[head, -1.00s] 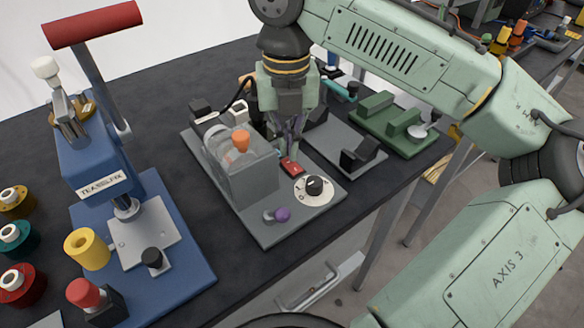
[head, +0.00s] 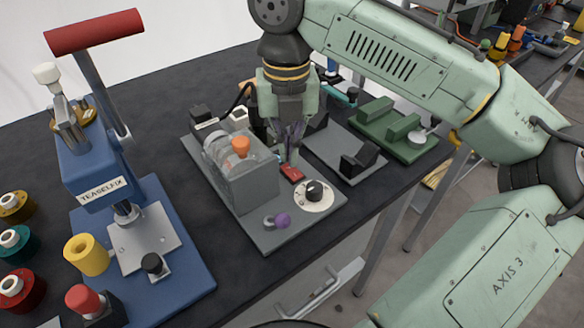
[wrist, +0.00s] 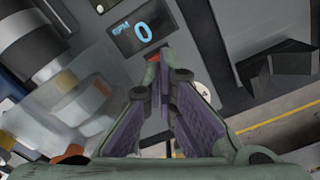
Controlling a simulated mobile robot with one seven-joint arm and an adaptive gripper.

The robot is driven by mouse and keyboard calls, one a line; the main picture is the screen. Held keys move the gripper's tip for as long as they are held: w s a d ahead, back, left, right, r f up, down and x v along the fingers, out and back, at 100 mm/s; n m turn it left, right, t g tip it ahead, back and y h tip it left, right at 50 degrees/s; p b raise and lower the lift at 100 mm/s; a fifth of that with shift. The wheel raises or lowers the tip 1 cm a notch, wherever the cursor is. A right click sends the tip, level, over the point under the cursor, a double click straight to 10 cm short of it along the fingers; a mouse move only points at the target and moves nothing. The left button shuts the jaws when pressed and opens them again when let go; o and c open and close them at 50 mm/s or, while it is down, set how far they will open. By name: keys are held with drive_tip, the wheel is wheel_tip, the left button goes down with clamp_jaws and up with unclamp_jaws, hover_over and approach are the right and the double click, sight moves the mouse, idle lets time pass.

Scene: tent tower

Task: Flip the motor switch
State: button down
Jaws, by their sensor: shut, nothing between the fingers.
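A red switch (head: 291,173) sits on the plate beside the box. A black knob on a white dial (head: 314,190) and a purple knob (head: 282,220) lie nearer the front. My gripper (head: 290,160) points down, shut and empty, just behind the red switch. In the wrist view its fingertips (wrist: 157,60) meet in front of a small red patch, which they mostly hide. I cannot tell whether they touch the switch. A display (wrist: 142,30) reads "RPM 0".
A blue press (head: 95,165) labelled TEASELFIX with a red handle stands at the left. Grey and green fixtures (head: 398,130) lie right of the motor unit. Several spools line the left edge. The dark table (head: 220,275) ends just in front.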

sight(288, 167)
drive_tip(key=shift+f+b, duration=0.45)
drive_tip(key=shift+f, duration=0.7)
idle(0.8)
wheel_tip(288, 167, up, 7)
drive_tip(key=p, duration=0.7)
idle(0.6)
